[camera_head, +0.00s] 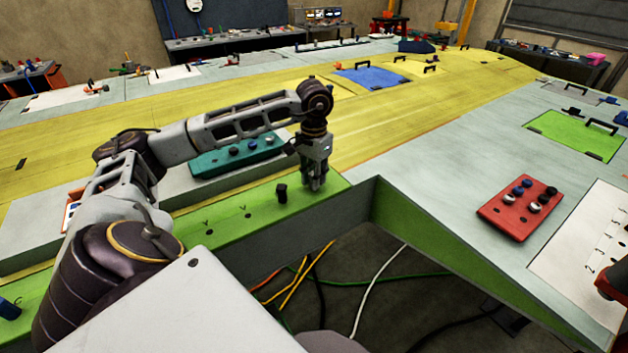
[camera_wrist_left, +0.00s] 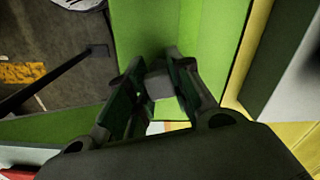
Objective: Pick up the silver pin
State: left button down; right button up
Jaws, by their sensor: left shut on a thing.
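My left gripper (camera_head: 315,183) points down over the green strip (camera_head: 225,228), near the strip's right end. In the left wrist view, the left gripper (camera_wrist_left: 158,90) has its two fingers on either side of a small grey-silver piece, the silver pin (camera_wrist_left: 158,86), and is shut on it. Green surface shows behind the pin. The fingers hide most of the pin in the head view, so I cannot tell whether it touches the strip. My right gripper is not in view.
A black pin (camera_head: 281,193) stands on the strip just left of the gripper. Dark holes lie further left. A teal block (camera_head: 205,165) with several knobs is behind. A red block (camera_head: 492,212) with several knobs is on the right panel. Cables lie in the gap in front.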

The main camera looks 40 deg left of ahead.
pick_arm(q)
notch_tip(320, 180, up, 9)
jog(key=shift+b, duration=0.4)
jog(key=shift+r, duration=0.5)
jog(key=shift+s+a, duration=0.1)
jog(key=shift+s, duration=0.05)
dwell(0.6)
